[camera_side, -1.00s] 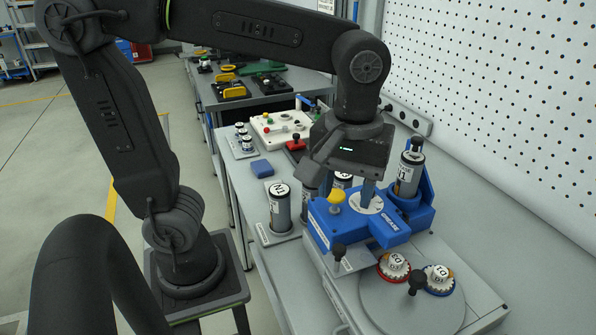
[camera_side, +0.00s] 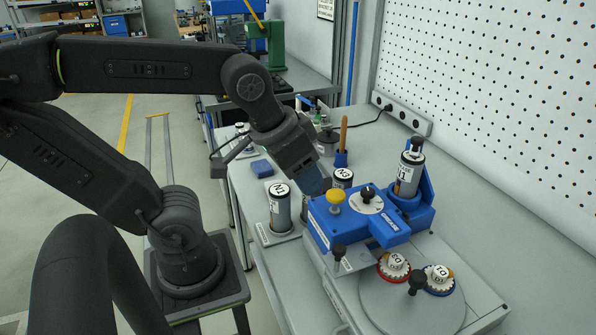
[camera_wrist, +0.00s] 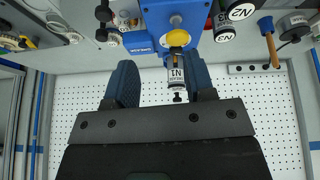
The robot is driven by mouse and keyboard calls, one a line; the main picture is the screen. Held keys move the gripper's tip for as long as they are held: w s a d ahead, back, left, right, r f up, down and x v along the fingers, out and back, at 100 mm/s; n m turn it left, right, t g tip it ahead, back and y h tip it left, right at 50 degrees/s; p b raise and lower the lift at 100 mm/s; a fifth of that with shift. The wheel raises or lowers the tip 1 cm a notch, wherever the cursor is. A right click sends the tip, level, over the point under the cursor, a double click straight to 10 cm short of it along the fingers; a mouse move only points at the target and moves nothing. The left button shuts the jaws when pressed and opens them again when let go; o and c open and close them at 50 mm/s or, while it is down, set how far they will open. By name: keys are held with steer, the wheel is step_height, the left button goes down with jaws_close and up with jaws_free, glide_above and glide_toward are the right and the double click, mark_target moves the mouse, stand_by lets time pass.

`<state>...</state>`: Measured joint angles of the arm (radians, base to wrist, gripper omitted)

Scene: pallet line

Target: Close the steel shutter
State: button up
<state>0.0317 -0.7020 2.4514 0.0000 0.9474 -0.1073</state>
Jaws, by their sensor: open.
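A flat steel plate with a black knob (camera_side: 354,261), which looks like the shutter, juts from the front of the blue grease unit (camera_side: 322,226) in the side view. My gripper (camera_side: 319,188) is above and behind the unit's left side, tilted, apart from the plate. In the wrist view its two dark blue fingers (camera_wrist: 162,75) are spread with nothing held between them; the unit (camera_wrist: 135,43) is beyond them. A black knob (camera_side: 368,193) stands on the unit's white dial. I cannot clearly pick out the plate in the wrist view.
A yellow knob (camera_side: 335,201) stands on the unit. A canister (camera_side: 409,174) stands upright in a blue holder behind it. Labelled cylinders (camera_side: 279,205) stand at the left. A turntable (camera_side: 390,304) with red and blue rimmed parts is in front. A pegboard wall (camera_side: 490,110) bounds the right.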

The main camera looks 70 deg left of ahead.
steer(key=shift+s+a+f+m+t, duration=0.15)
steer(key=shift+a+f+m+t, duration=0.15)
steer(key=shift+m, duration=0.1)
steer(key=shift+r, duration=0.1)
step_height(320, 180, up, 4)
steer(key=f+n+g, duration=0.1)
steer(key=n+g, duration=0.5)
steer(key=n, duration=0.3)
glide_above(340, 247)
step_height(340, 247, down, 12)
steer(key=shift+f, duration=0.2)
steer(key=shift+c, duration=0.4)
jaws_close()
